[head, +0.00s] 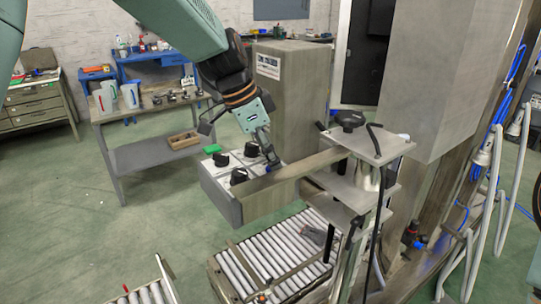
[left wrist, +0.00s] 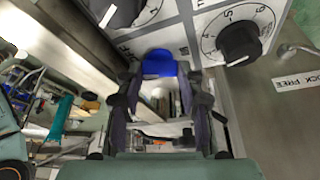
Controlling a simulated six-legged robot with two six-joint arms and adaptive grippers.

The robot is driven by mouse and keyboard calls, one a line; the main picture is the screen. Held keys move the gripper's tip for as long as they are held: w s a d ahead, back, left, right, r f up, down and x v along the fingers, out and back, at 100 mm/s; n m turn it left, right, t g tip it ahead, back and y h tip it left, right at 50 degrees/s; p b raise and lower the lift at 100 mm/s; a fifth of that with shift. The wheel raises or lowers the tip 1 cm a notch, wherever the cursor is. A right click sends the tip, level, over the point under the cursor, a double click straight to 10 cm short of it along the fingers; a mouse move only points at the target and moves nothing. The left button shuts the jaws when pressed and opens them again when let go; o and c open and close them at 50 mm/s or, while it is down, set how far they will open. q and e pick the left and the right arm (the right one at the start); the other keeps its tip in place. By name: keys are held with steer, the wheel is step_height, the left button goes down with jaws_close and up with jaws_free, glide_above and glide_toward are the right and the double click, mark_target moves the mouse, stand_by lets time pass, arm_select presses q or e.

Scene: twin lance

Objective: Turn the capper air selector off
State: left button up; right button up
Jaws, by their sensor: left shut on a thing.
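A grey control box (head: 222,199) has a pale panel on top with several black knobs, one of them the near knob (head: 238,176). My left gripper (head: 267,160) reaches down to the panel's right edge, its fingers shut on a small blue selector knob. In the left wrist view the blue knob (left wrist: 158,63) sits between the fingertips of my left gripper (left wrist: 160,88). A black dial knob (left wrist: 239,42) with numbers around it is to its right, and another black knob (left wrist: 118,12) is above left. The blue knob's pointing direction cannot be told. My right gripper is not in view.
A metal stand (head: 375,145) with a black hand knob and cable is right of the box. A roller conveyor (head: 270,257) runs below. A tall cabinet (head: 290,85) is behind. A workbench (head: 150,110) with jugs stands at back left. Green floor is open at left.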

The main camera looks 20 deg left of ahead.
arm_select(q)
steer(key=shift+w+r+m+g, duration=0.2)
steer(key=shift+m+g, duration=0.1)
steer(key=shift+m, duration=0.6)
steer(key=o, duration=0.8)
steer(key=shift+o, duration=0.4)
steer(key=shift+s, duration=0.1)
steer(key=v, duration=1.2)
steer(key=shift+a, duration=0.2)
steer(key=shift+f, duration=0.2)
